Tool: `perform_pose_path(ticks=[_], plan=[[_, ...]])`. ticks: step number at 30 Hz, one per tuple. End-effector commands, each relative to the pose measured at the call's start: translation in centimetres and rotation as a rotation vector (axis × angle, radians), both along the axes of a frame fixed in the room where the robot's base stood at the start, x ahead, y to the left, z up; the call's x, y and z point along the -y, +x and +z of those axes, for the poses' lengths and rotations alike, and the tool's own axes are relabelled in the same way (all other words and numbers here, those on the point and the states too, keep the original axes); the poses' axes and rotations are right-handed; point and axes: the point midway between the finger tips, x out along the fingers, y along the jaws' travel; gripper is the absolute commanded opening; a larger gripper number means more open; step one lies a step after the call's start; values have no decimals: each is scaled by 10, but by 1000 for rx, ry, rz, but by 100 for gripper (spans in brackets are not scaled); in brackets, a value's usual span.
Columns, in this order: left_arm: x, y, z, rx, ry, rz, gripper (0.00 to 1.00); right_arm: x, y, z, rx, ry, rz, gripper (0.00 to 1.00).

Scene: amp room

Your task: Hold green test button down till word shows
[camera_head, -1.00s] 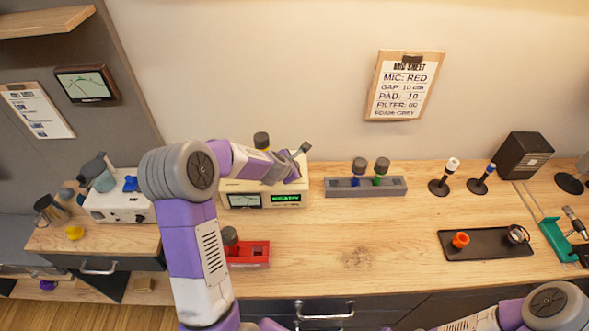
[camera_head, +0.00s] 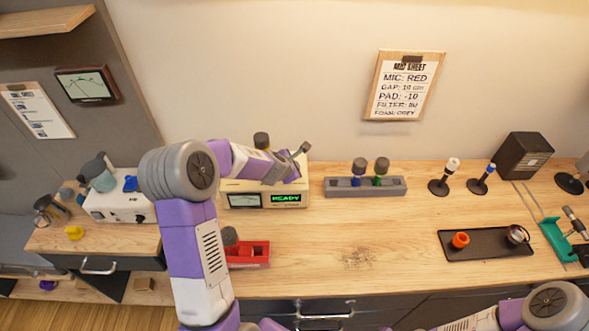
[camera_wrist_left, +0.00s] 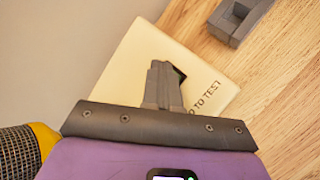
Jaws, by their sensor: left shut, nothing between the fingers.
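The cream tester box (camera_head: 240,187) stands on the wooden bench. Its front has a small meter and a green display (camera_head: 286,198) that reads READY. My left gripper (camera_head: 304,150) is over the top of the box, and its fingers are shut and empty. In the left wrist view the shut fingers (camera_wrist_left: 165,85) point down at the box top (camera_wrist_left: 135,60), beside printed words ending "TO TEST". The green button does not show; the fingers may cover it, and I cannot tell whether they touch it. My right gripper is out of view.
A grey holder (camera_head: 365,187) with two dark-topped microphones stands right of the box. A red tray (camera_head: 258,255) sits in front of it, near my left arm. A black tray (camera_head: 470,250) lies further right.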

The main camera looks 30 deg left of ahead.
Motion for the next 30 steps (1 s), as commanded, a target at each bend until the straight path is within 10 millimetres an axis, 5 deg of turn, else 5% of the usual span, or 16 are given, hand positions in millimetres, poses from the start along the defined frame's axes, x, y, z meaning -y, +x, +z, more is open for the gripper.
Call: perform_pose_path(ticks=[30], plan=[[0, 0, 21, 0, 0, 0, 0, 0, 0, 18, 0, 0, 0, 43]])
